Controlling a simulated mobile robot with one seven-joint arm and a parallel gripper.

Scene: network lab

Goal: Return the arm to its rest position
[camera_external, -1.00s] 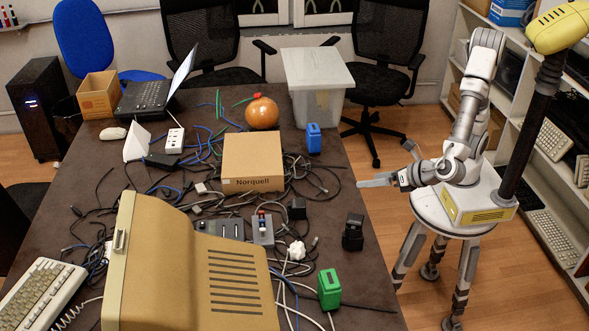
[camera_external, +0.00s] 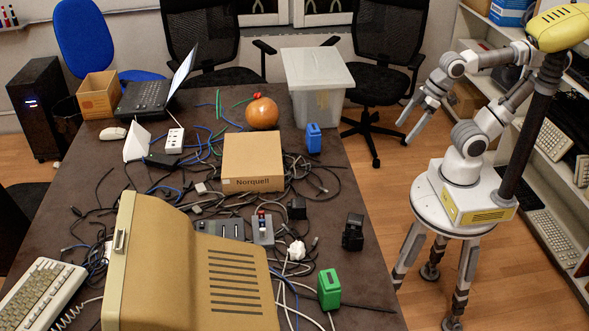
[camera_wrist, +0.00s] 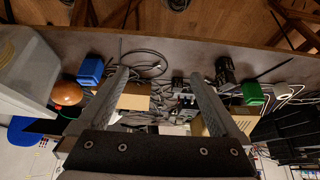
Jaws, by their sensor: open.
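My gripper (camera_external: 418,115) is up off the right side of the table, past its edge, with its fingers pointing down and to the left. My arm is bent up and folded near its column above the white base. In the wrist view my gripper (camera_wrist: 162,85) has its two grey fingers spread wide apart. Nothing is held between them; the table with its cables shows in the gap, some way off.
The table (camera_external: 365,285) holds a cardboard box (camera_external: 253,155), a blue block (camera_external: 313,138), a green block (camera_external: 329,289), a black device (camera_external: 353,232) and many cables. A lidded plastic bin (camera_external: 318,85) stands at its far right corner. A shelf (camera_external: 480,50) with keyboards is at right.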

